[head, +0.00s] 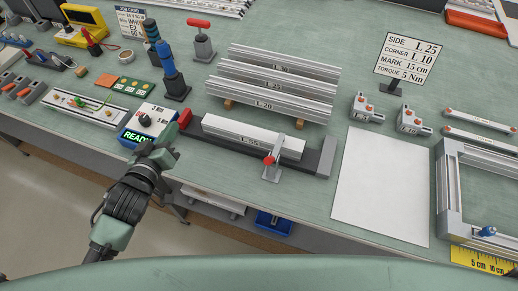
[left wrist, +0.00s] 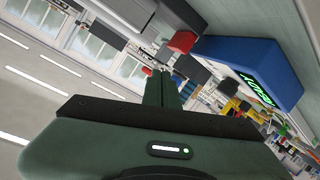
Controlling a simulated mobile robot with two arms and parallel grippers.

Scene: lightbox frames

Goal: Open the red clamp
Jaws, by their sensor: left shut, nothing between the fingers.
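A small metal clamp with a red knob (head: 269,160) stands at the front side of the dark cutting fixture (head: 322,160). A red block (head: 185,118) sits at the fixture's left end; a red block also shows in the left wrist view (left wrist: 182,42). My left gripper (head: 170,141) is shut and empty, left of the fixture, near the red block and well left of the clamp. Its closed fingers also show in the left wrist view (left wrist: 162,88). My right gripper is out of view.
A blue-and-white box with a green READY display (head: 135,137) stands close beside my left gripper. Behind the fixture lie stacked profiles (head: 275,80). A red-handled tool (head: 201,40) stands at the back. A white sheet (head: 383,185) lies to the right.

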